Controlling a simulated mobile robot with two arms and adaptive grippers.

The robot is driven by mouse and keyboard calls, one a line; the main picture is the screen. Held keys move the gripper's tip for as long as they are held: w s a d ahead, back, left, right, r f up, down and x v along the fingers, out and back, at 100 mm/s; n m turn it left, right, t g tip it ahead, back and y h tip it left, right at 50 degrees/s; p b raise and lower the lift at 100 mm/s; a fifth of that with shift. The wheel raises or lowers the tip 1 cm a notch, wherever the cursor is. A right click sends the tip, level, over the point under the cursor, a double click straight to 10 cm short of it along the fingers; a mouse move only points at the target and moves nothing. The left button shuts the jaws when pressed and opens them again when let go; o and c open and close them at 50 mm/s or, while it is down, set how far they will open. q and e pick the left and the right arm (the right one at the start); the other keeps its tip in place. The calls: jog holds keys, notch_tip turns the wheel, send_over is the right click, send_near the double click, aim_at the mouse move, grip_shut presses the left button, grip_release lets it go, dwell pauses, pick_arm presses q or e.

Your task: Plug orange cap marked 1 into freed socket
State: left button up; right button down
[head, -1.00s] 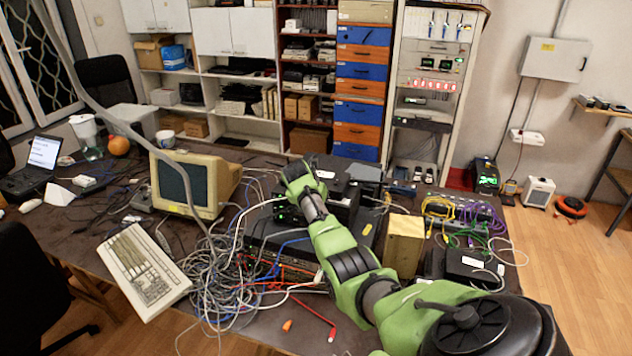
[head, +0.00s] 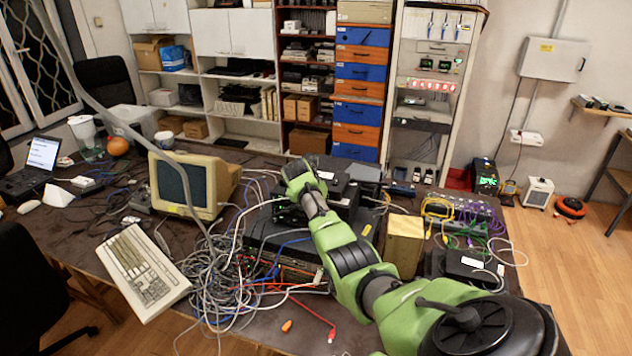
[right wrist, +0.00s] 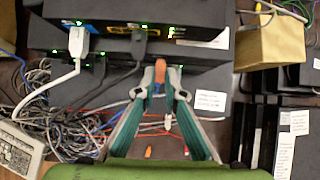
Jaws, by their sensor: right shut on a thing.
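My right gripper (right wrist: 161,74) is shut on a small orange cap (right wrist: 160,71), held between its fingertips at the front of a black network device (right wrist: 212,38). I cannot tell whether the cap touches the device; its number is unreadable. Plugged into the device are a white plug (right wrist: 78,42) and a black plug (right wrist: 140,42); green lights glow beside them. The freed socket cannot be made out. In the head view my right arm (head: 345,250) reaches over the equipment and hides the fingertips. My left gripper is not in view.
Another orange piece (head: 286,326) lies on the table near its front edge, beside a red cable plug (head: 331,334). Tangled cables (head: 215,285) lie left of the devices. A cardboard box (head: 404,245) stands to the right.

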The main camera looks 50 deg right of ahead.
jog(key=shift+w+d+b, duration=0.2)
jog(key=shift+d+b, duration=0.1)
dwell(0.5)
jog(key=c, duration=2)
grip_release()
jog(key=shift+c, duration=0.2)
jog(key=v, duration=1.2)
